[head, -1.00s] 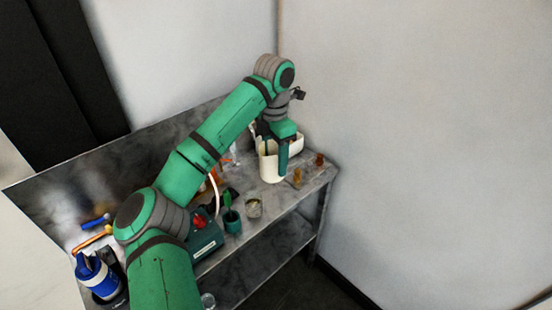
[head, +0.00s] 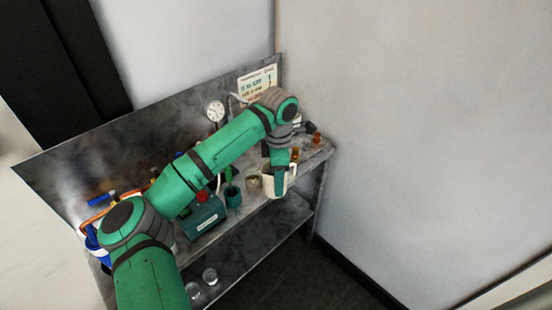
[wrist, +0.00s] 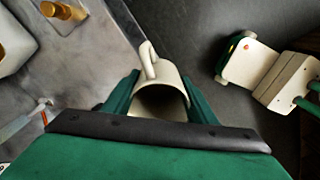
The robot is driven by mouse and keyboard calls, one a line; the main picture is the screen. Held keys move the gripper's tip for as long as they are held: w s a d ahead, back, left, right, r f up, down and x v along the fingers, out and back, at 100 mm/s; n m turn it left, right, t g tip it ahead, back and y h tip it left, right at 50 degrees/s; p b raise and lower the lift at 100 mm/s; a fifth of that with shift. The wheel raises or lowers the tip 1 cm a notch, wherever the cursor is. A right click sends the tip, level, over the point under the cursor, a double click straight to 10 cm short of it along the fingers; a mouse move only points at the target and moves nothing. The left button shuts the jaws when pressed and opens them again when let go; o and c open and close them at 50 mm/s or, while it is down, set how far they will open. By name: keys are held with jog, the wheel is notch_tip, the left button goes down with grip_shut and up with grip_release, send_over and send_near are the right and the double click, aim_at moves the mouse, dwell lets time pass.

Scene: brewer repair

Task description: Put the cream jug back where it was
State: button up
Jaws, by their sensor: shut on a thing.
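The cream jug (head: 267,182) is in my gripper (head: 280,184), at the front edge of the metal bench near its right end. In the wrist view the jug (wrist: 160,82) sits between the two green fingers of my gripper (wrist: 160,98), which are shut on it. Its handle points away from the gripper, toward the top of the picture. The jug looks hollow and empty from above. In the head view a finger hides part of its side. I cannot tell whether its base touches anything.
The bench (head: 308,160) holds a green cup (head: 233,196), a small pot (head: 253,183), a green box (head: 203,218) and amber bottles (head: 316,138). A lower shelf (head: 245,245) carries glasses (head: 210,276). A wall stands right. In the wrist view, a brass-topped piece (wrist: 62,10) is near the jug.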

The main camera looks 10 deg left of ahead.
jog(key=s+d+f+m, duration=0.2)
jog(key=s+f+m, duration=0.2)
jog(key=f, duration=0.7)
jog(key=s+d+f+m, duration=0.3)
jog(key=f+m, duration=0.6)
jog(key=f, duration=0.3)
jog(key=s+d+f+m, duration=0.2)
jog(key=s+f+m, duration=0.4)
jog(key=f, duration=0.6)
jog(key=shift+d+m, duration=0.4)
jog(key=shift+m, duration=0.3)
jog(key=shift+d, duration=0.1)
